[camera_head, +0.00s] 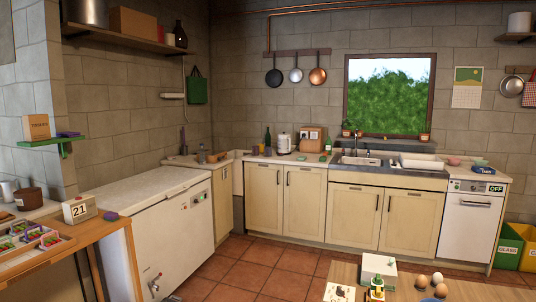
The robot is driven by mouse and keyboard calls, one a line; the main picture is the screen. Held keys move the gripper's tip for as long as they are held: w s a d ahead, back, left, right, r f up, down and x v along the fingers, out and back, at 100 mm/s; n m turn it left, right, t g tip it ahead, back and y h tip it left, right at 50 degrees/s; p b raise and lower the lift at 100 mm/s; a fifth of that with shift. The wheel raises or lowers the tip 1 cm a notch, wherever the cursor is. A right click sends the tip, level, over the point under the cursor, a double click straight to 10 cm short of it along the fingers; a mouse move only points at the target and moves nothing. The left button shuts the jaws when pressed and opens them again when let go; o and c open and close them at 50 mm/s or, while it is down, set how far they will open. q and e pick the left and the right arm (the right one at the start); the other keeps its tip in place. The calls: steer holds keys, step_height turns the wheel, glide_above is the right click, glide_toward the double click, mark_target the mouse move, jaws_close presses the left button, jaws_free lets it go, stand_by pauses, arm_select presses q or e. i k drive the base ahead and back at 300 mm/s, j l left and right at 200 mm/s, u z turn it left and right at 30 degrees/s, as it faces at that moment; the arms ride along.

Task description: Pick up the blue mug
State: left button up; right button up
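I cannot clearly make out a blue mug in the head view. A small dark blue item (481,162) sits on the right end of the back counter, but it is too small to tell what it is. A pale cup-like item (7,191) stands at the left edge, beside a brown pot (28,198). Neither of my grippers can be seen.
A white chest freezer (150,205) stands at the left, next to a wooden table (105,240). The back counter (300,158) carries a kettle (284,143) and a sink (358,161). Eggs (441,290) and a white box (379,266) are on the near table. Tiled floor lies open between.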

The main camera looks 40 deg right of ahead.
mark_target(268, 150)
steer(key=i+j+z, duration=0.1)
steer(key=i+j, duration=0.6)
steer(key=j, duration=0.15)
steer(key=i+j+z, duration=0.15)
steer(key=i+j, duration=0.25)
steer(key=i+l+z, duration=0.2)
steer(key=i+z, duration=0.8)
steer(key=i+j+z, duration=0.2)
steer(key=i+z, duration=0.3)
steer(key=i+j+z, duration=0.2)
steer(key=i, duration=1.7)
steer(key=i+u, duration=0.3)
steer(key=i, duration=0.3)
steer(key=i+u, duration=0.3)
steer(key=i, duration=0.25)
steer(key=i+l+u, duration=0.3)
steer(key=i, duration=0.3)
